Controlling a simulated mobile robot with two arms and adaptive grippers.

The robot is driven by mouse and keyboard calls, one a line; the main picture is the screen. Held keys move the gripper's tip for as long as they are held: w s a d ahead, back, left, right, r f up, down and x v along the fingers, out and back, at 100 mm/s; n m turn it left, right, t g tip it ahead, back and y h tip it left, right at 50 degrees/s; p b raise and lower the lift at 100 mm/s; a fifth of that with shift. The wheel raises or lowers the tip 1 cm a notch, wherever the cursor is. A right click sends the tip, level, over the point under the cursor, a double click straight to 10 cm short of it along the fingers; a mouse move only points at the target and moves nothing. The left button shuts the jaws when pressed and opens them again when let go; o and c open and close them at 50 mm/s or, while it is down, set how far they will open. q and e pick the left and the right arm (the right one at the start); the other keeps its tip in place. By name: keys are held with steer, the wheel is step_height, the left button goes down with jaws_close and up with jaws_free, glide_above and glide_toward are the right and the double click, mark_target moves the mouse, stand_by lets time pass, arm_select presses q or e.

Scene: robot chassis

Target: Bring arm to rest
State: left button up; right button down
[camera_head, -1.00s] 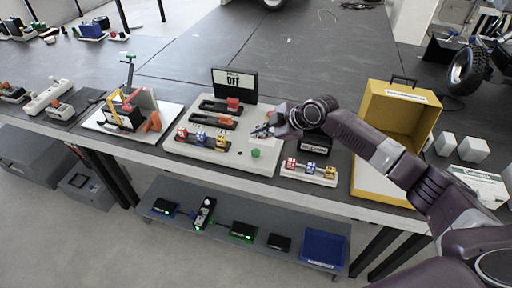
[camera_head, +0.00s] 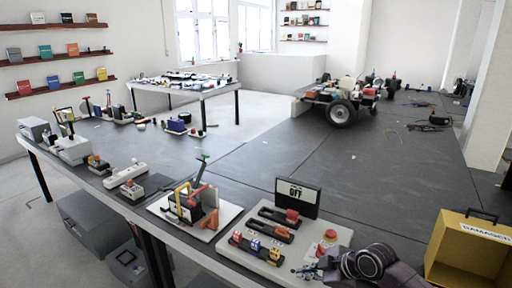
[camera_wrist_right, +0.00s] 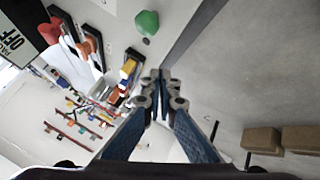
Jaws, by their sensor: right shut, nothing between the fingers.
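My right gripper (camera_head: 308,271) is at the lower right of the head view, at the front right edge of a white board (camera_head: 340,234). It is shut and empty; its fingertips (camera_wrist_right: 160,80) meet in the right wrist view. My right arm (camera_head: 372,266) comes in from the bottom right, cut off by the frame. The board carries a black screen reading OFF (camera_head: 297,198), a red button (camera_head: 330,237), sliders and several coloured blocks (camera_head: 255,246). A green button (camera_wrist_right: 147,22) shows in the wrist view, clear of the fingers. My left gripper is not in view.
An open yellow box (camera_head: 437,246) labelled DAMAGED stands right of my arm. Left of the board is a white base with a tool stand (camera_head: 184,203). The dark tabletop (camera_head: 270,150) behind is mostly clear. A wheeled vehicle (camera_head: 342,110) stands at the back.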

steer(key=s+a+f+m+g, duration=0.1)
steer(key=s+a+f+m, duration=0.2)
steer(key=s, duration=0.6)
steer(key=s+a+f+m+g, duration=0.1)
steer(key=s+a+f, duration=0.35)
steer(key=s, duration=0.45)
steer(key=s+d+r+m+g+h, duration=0.1)
steer(key=s+d+m+h, duration=0.2)
steer(key=s+d+m, duration=0.45)
steer(key=s+d+m+h, duration=0.3)
steer(key=s+d, duration=0.1)
steer(key=s, duration=0.7)
step_height(320, 180, down, 27)
steer(key=s+g, duration=0.1)
steer(key=s, duration=0.1)
steer(key=s+d+f+g, duration=0.1)
steer(key=s+d+f, duration=0.2)
steer(key=s+f, duration=1.2)
steer(key=shift+s+f+n, duration=0.3)
steer(key=shift+s+n, duration=0.05)
steer(key=shift+s, duration=0.65)
steer(key=c, duration=2.7)
jaws_free()
steer(key=shift+c, duration=0.2)
